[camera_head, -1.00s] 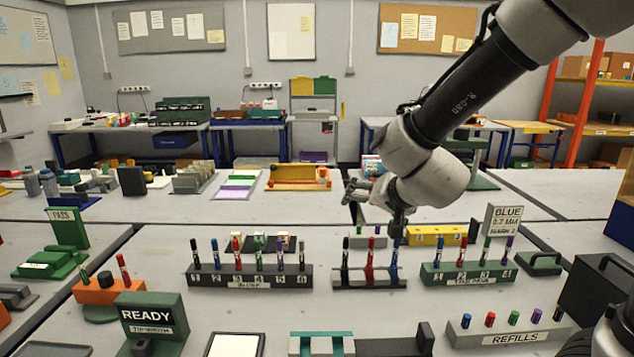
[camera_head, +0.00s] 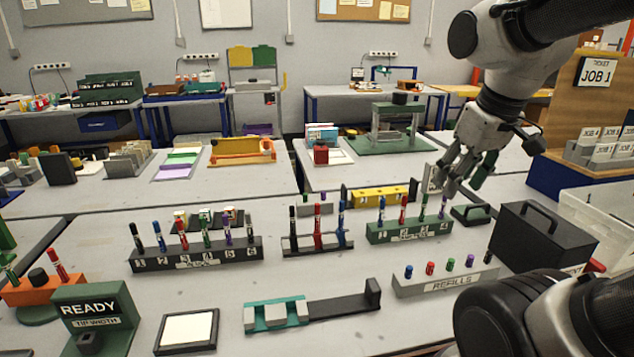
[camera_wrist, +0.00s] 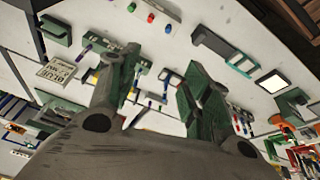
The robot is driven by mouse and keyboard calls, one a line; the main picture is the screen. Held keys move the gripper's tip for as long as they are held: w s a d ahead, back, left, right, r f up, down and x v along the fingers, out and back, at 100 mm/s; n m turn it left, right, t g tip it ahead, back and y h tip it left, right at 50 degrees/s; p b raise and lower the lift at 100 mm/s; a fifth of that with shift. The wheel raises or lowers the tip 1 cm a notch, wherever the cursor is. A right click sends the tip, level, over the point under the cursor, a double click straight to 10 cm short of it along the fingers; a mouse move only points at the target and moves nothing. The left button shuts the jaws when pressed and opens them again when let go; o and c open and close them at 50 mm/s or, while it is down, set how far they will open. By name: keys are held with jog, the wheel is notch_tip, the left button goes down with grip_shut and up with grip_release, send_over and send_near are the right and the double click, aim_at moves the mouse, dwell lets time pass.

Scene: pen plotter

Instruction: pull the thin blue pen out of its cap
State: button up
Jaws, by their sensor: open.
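My gripper (camera_head: 464,182) is open and empty, raised above and behind the green rack's right end. Its two fingers stand apart in the wrist view (camera_wrist: 160,68).
A white sign (camera_wrist: 62,72) with BLUE on it shows in the wrist view. The refills block (camera_head: 445,280) and a black box (camera_head: 542,240) stand at the right. A yellow block (camera_head: 380,194) lies behind the racks. Bare table lies between racks and front trays.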

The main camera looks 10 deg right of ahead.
jog(key=w+a+f+n+g, duration=0.1)
jog(key=w+a+n, duration=0.15)
jog(key=w, duration=0.25)
jog(key=w+a+f+n, duration=0.1)
jog(key=w+n, duration=0.2)
jog(key=w, duration=0.3)
jog(key=n+g, duration=0.3)
jog(key=n, duration=0.7)
send_over(341, 229)
jog(key=f, duration=1.6)
jog(key=shift+w+f, duration=0.25)
jog(key=shift+w, duration=0.15)
notch_tip(341, 229, down, 8)
jog(key=shift+r, duration=0.2)
jog(key=shift+c, duration=0.5)
grip_shut()
